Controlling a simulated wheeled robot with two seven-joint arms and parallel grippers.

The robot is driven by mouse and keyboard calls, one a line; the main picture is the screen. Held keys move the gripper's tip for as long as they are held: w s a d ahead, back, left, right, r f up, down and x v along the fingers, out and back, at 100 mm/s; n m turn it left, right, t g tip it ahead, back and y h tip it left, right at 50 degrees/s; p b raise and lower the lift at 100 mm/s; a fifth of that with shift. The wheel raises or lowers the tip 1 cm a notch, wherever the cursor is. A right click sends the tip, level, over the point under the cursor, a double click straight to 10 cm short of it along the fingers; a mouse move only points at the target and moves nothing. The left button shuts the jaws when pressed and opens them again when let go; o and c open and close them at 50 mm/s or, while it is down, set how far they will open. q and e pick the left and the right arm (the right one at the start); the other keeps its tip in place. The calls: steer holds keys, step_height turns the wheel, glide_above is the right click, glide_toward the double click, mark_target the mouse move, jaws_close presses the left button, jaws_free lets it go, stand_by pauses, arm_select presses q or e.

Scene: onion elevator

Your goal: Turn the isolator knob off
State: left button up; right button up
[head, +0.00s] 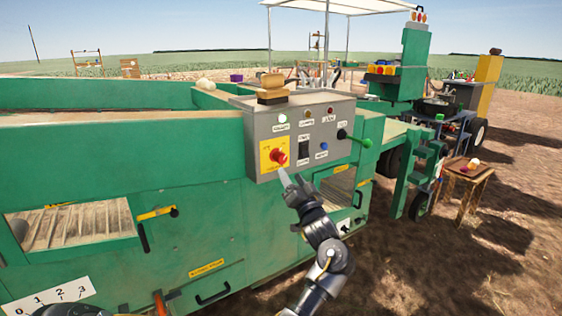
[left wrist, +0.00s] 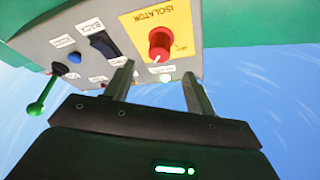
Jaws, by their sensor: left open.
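The isolator knob (head: 278,157) is red and sits on a yellow plate (head: 266,148) at the lower left of the grey control box (head: 310,114). In the left wrist view the knob (left wrist: 159,44) shows its red side and a white mark on its face, on the yellow plate lettered ISOLATOR. My left gripper (head: 291,180) is open and empty, just below and right of the knob. In the left wrist view its fingers (left wrist: 159,77) point toward the box, with the knob beyond the gap and apart from both fingers. My right gripper is not in view.

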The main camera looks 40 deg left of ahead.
mark_target(283, 161)
arm_select(q)
steer(key=b+x, duration=0.1)
steer(key=x, duration=0.8)
steer(key=shift+w+a, duration=0.2)
steer(key=shift+a, duration=0.05)
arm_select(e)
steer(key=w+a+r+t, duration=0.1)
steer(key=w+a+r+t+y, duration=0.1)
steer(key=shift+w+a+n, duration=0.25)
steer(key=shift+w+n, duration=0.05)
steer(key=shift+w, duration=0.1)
arm_select(q)
steer(key=c, duration=1)
steer(key=shift+o, duration=0.2)
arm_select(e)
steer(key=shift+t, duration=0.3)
